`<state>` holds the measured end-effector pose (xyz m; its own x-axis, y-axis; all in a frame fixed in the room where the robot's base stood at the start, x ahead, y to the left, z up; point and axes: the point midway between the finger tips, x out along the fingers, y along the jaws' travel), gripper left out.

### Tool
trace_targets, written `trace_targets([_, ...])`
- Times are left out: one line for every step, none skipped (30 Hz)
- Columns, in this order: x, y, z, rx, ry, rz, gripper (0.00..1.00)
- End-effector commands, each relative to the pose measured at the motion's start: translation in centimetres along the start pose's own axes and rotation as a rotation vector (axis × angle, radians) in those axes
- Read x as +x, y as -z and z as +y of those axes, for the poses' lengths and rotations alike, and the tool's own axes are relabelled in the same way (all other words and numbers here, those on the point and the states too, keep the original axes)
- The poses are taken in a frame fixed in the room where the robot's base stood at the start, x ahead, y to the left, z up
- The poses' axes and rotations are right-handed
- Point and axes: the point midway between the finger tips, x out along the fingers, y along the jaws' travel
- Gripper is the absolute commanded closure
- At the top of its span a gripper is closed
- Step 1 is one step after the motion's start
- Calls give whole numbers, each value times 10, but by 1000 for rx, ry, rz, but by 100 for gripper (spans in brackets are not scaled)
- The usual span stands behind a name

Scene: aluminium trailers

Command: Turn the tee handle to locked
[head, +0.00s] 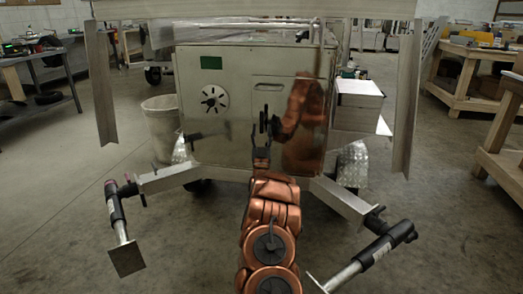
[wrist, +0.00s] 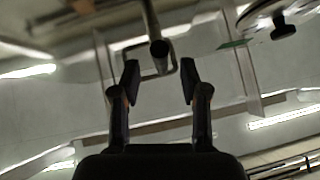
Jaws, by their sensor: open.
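The tee handle shows in the wrist view (wrist: 158,50) as a grey bar with a dark round part, just beyond my fingertips and roughly centred between them. In the head view a small dark shape that looks like the tee handle (head: 264,121) is on the shiny metal cabinet (head: 232,132), just above my gripper (head: 261,145). My gripper is open and empty, with a finger on each side in the wrist view (wrist: 160,82). I see no contact with the handle. I cannot read whether the handle is locked.
A round white plate with a black star knob (head: 214,100) and a green label (head: 211,62) are on the cabinet. The cabinet mirrors my copper arm. Jack legs (head: 118,225) stand out at both sides, and a white bin (head: 161,125) stands at left.

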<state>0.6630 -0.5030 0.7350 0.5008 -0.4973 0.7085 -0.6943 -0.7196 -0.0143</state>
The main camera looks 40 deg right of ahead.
Motion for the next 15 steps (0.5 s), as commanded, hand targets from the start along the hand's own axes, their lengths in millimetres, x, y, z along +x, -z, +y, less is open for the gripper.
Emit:
trace_targets([-9, -2, 0, 2, 0, -6, 56])
trace_targets([-12, -1, 0, 2, 0, -4, 56])
trace_targets([-18, 0, 0, 1, 0, -2, 56])
trace_targets([-22, -1, 1, 1, -1, -2, 56])
trace_targets([-26, -1, 1, 0, -1, -3, 56])
trace_targets([-31, -1, 1, 0, -1, -4, 56])
trace_targets([-35, -1, 1, 0, -1, -4, 56])
trace_targets([-39, -1, 1, 0, -1, -3, 56])
trace_targets([-46, -1, 0, 1, 0, -3, 56])
trace_targets([-50, -1, 1, 1, -1, -3, 56])
trace_targets([-54, -1, 1, 1, -2, -3, 56])
trace_targets([-59, -1, 1, 0, -2, -3, 56])
trace_targets([-62, 0, 1, 1, -2, 0, 56])
trace_targets([-61, 0, 0, 1, -2, 2, 56])
trace_targets([-61, 1, 0, 2, -1, 3, 56])
